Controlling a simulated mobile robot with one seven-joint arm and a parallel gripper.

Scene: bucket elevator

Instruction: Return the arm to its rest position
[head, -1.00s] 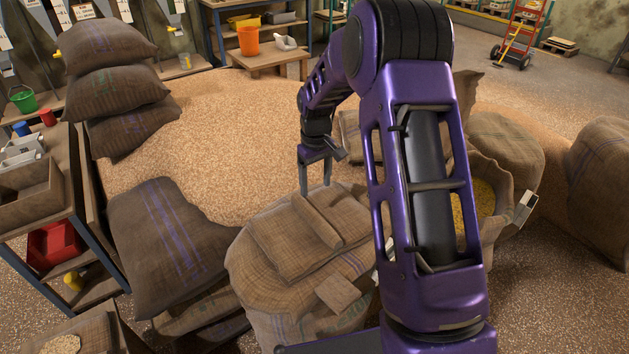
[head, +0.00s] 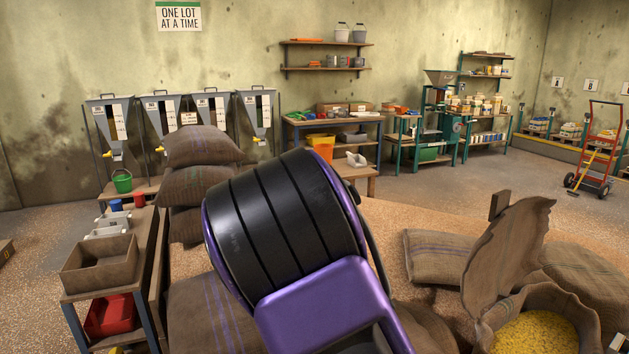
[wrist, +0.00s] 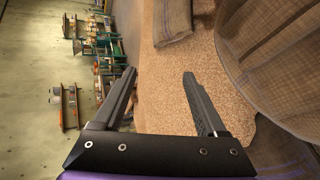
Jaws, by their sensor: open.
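My gripper (wrist: 160,100) shows in the wrist view with its two fingers spread apart and nothing between them. Beyond the fingers lies the spread of loose grain (wrist: 205,65), with a burlap sack (wrist: 172,22) at the top and a large, close sack (wrist: 275,60) on the right. In the head view my purple and black arm fills the lower middle. The gripper itself is hidden or out of frame there.
Stacked sacks (head: 200,185) stand left of my arm. A shelf unit with a wooden box (head: 98,262) is at the left. An open sack of yellow grain (head: 540,332) and a flat sack (head: 435,256) lie to the right. Free floor (head: 480,180) shows behind.

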